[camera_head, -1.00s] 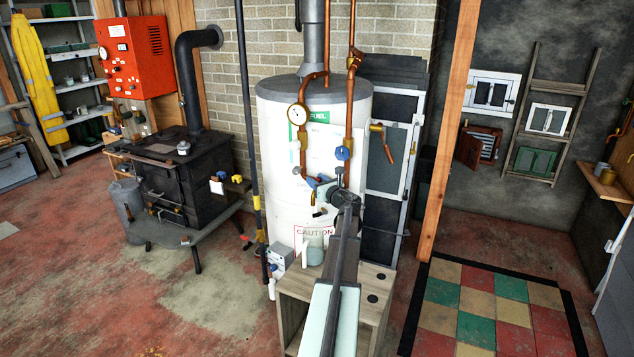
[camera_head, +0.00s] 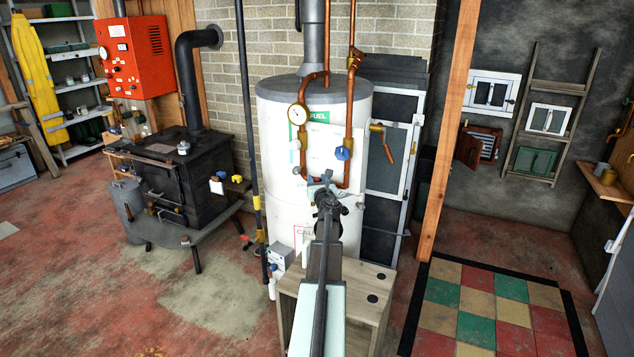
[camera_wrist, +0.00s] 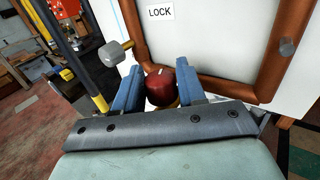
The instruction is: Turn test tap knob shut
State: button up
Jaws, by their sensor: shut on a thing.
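The test tap knob (camera_wrist: 161,88) is a dark red, rounded knob in the wrist view, with a small pale mark on top. It sits in front of the copper pipe on the white tank (camera_head: 275,165). My gripper (camera_wrist: 159,80) has one blue finger on each side of the knob and is shut on it. In the head view my gripper (camera_head: 326,188) is at the pipework on the tank's front; my arm hides the knob there.
Copper pipes (camera_head: 348,115) loop beside the gripper, with a blue valve (camera_head: 343,153) and a round gauge (camera_head: 297,114). A grey knob (camera_wrist: 115,52) is close to the left finger. A "LOCK" label (camera_wrist: 161,12) is above. A wooden cabinet (camera_head: 368,315) stands below.

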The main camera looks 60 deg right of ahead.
jog(key=shift+w+d+r+m+g+h, duration=0.1)
jog(key=shift+r+m+g+h, duration=0.1)
jog(key=shift+m+g+h, duration=0.45)
jog(key=shift+f+m+g, duration=0.2)
jog(key=shift+m+g, duration=0.05)
jog(key=shift+g, duration=0.3)
jog(key=o, duration=0.9)
jog(key=shift+a, duration=0.2)
jog(key=v, duration=1.3)
jog(key=shift+s+a, duration=0.2)
jog(key=shift+a, duration=0.05)
